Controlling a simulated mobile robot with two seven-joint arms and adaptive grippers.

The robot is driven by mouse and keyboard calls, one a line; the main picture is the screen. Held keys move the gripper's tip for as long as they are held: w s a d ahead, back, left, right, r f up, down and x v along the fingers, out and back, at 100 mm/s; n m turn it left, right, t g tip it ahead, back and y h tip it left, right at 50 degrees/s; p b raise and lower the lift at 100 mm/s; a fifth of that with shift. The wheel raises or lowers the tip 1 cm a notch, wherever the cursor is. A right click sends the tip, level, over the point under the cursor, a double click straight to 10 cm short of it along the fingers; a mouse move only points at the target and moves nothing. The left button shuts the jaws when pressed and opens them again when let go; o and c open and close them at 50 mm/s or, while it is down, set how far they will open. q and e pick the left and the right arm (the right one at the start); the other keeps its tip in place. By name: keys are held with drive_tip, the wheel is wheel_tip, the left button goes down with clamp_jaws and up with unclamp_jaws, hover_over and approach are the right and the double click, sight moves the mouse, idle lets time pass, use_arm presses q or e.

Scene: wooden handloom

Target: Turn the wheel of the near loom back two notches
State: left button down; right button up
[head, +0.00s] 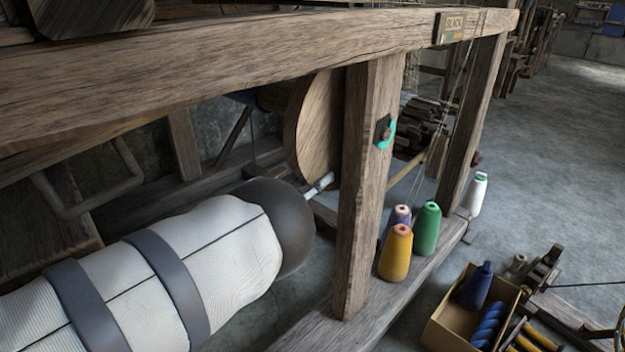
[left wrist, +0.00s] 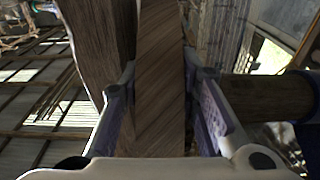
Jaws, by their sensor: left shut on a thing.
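The wheel (head: 312,128) of the near loom is a thick wooden disc behind the front post (head: 367,190), which hides its right side. My left arm comes in from the lower left, and its gripper (head: 321,184) is at the wheel's lower edge, mostly hidden by my dark wrist. In the left wrist view, the fingers of my left gripper (left wrist: 158,85) are closed on both sides of a wooden piece that looks like the wheel's rim (left wrist: 160,40). A dark bracket with a teal mark (head: 385,132) sits on the post. My right gripper is not in view.
A box (head: 452,325) of spools is at lower right. Open floor lies at right.

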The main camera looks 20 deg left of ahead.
use_arm(q)
drive_tip(key=c, duration=1.2)
unclamp_jaws()
drive_tip(key=v, duration=1.2)
drive_tip(key=shift+f, duration=0.2)
